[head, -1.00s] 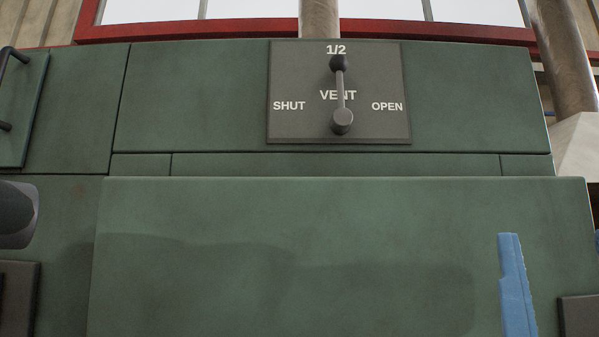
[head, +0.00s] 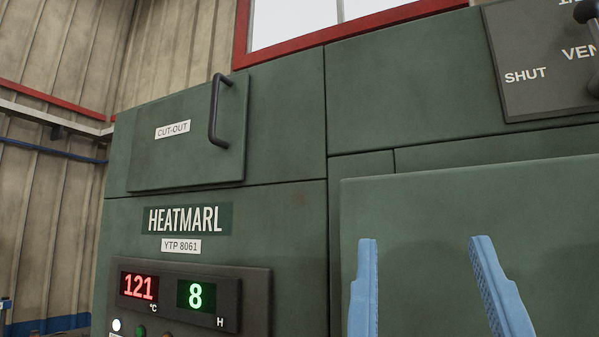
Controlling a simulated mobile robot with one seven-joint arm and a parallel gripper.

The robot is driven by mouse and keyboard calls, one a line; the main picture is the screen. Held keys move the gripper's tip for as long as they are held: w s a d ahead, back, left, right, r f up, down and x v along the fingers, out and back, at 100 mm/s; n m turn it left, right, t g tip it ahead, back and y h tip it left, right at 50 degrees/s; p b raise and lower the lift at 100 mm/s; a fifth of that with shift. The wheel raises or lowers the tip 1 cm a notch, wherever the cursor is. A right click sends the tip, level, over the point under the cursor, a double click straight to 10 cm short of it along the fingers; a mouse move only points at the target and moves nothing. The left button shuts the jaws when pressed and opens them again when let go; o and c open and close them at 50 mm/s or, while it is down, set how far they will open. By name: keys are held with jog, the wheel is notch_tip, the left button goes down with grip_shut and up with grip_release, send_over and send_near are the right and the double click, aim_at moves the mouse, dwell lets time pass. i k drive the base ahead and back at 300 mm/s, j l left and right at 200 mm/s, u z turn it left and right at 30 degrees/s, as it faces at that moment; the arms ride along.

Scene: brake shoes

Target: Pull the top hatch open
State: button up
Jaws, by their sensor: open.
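The top hatch (head: 175,145) is a green square door at the upper left of the machine, with a small "CUT-OUT" label. It looks shut, lying against the front. Its dark upright bar handle (head: 216,112) is along the hatch's right edge. My gripper (head: 421,243) shows as two blue fingers pointing up at the lower right, set wide apart with nothing between them. It is below and to the right of the handle, apart from it in the picture. The rest of my gripper is out of view.
A raised green panel (head: 420,200) stands behind my fingers. A vent plate (head: 530,75) with a lever is at the upper right, cut off. A display box (head: 190,300) reading 121 and 8 is below the "HEATMARL" sign (head: 185,219).

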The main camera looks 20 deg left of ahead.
aim_at(196, 137)
jog(key=u, duration=1.05)
